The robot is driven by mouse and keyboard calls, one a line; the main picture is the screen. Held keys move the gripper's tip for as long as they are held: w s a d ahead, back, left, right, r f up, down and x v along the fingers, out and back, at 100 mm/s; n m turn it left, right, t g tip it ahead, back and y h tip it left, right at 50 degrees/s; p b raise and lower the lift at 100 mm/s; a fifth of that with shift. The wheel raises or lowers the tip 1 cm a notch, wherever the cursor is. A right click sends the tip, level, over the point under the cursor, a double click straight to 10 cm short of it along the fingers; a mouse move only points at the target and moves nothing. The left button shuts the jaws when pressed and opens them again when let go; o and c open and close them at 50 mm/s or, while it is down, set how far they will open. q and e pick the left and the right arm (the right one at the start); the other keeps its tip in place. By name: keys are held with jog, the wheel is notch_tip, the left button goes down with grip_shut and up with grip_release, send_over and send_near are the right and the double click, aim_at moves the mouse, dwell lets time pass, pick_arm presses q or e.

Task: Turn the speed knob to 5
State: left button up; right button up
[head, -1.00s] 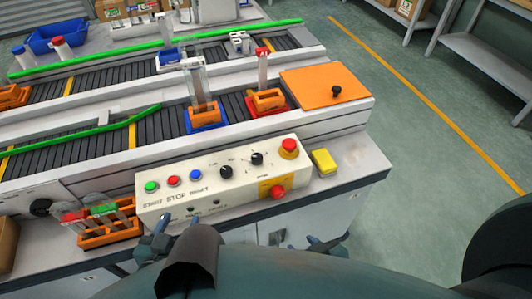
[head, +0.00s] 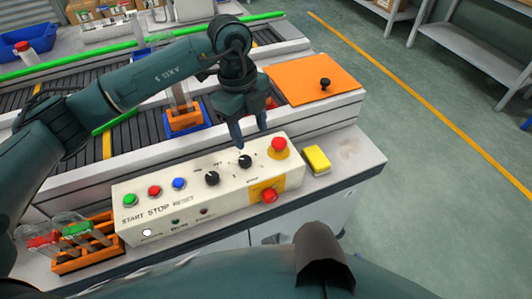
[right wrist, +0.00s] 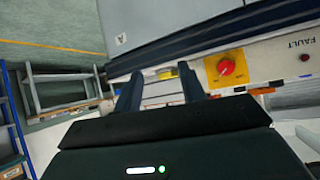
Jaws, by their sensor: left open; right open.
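The cream control box (head: 150,200) has two black knobs on its top, a left knob (head: 212,178) and a right knob (head: 245,161). The print beside them is too small to read, so I cannot tell which is labelled speed or the setting. My left gripper (head: 250,145) is open, fingers pointing down, just above and behind the right knob; I cannot tell whether it touches it.
Green, red and blue buttons line the box's left side. A red mushroom button (head: 279,145) is right of the knobs, and a yellow block (head: 317,159) lies beside the box. A conveyor with an orange cover (head: 315,80) runs behind. An orange tube rack (head: 85,255) stands left.

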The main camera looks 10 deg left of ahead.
aim_at(245, 159)
pick_arm(q)
jog(key=shift+n+t+y, duration=0.4)
jog(key=shift+n+y, duration=0.1)
jog(key=shift+y, duration=0.3)
jog(key=f, duration=0.3)
jog(key=w+a+f+p, duration=0.1)
jog(key=f, duration=0.2)
jog(key=w+a+f, duration=0.1)
jog(key=f, duration=0.3)
jog(key=shift+a+p, duration=0.15)
jog(key=shift+p, duration=0.2)
jog(key=shift+f, duration=0.9)
pick_arm(e)
jog(key=shift+d+r+h, duration=0.25)
jog(key=shift+d+h, duration=0.05)
jog(key=shift+d, duration=0.25)
pick_arm(q)
jog(key=c, duration=1)
jog(key=shift+o, duration=0.2)
pick_arm(e)
jog(key=shift+s+f, duration=0.15)
jog(key=shift+s, duration=0.1)
jog(key=shift+w, duration=0.1)
